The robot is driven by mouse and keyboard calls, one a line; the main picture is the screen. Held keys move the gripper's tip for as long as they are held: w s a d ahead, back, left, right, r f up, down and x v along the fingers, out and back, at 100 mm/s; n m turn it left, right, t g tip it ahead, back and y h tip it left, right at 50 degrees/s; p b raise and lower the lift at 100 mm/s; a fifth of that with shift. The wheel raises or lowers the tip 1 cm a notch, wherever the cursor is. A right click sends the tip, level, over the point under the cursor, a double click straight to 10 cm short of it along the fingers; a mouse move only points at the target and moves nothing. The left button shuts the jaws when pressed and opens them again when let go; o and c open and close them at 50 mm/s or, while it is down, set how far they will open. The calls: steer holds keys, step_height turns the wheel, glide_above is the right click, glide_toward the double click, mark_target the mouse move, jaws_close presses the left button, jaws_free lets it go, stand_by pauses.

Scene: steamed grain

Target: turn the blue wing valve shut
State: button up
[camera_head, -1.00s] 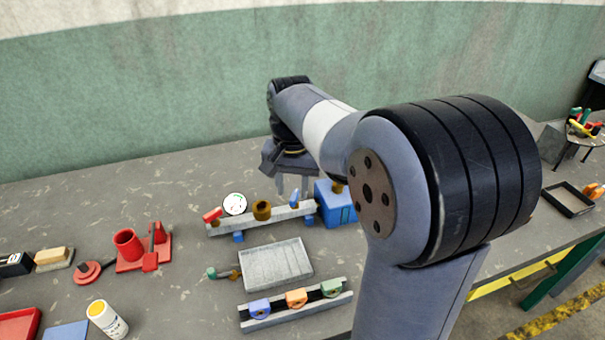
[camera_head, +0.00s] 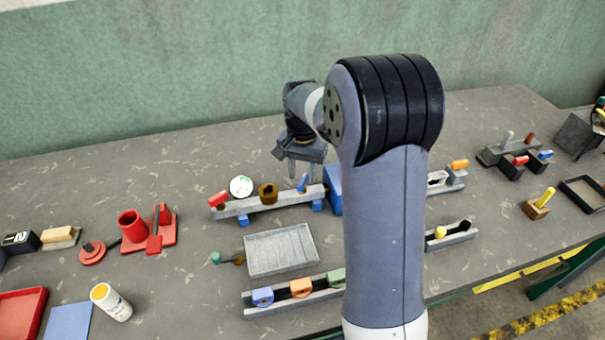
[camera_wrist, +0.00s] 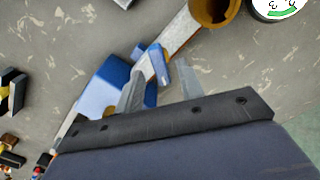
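The blue wing valve (camera_head: 302,183) stands on the right part of a grey pipe bar (camera_head: 262,201). In the wrist view its blue wing (camera_wrist: 158,64) lies in line with the gap between my fingers, slanting, with a second blue piece close beside it. My gripper (camera_head: 304,173) is open and points down just above the valve; both fingers also show apart in the wrist view (camera_wrist: 160,72). One finger appears on each side of the wing, with nothing gripped. I cannot tell whether either finger touches it.
A red lever (camera_head: 218,199), a round gauge (camera_head: 241,187) and a brass fitting (camera_head: 268,194) share the bar. A blue box (camera_head: 335,190) stands at its right end. A grey tray (camera_head: 280,250) lies in front. My arm hides the table right of the box.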

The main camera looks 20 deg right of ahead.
steer(key=shift+f, duration=0.8)
steer(key=shift+c, duration=0.5)
jaws_close()
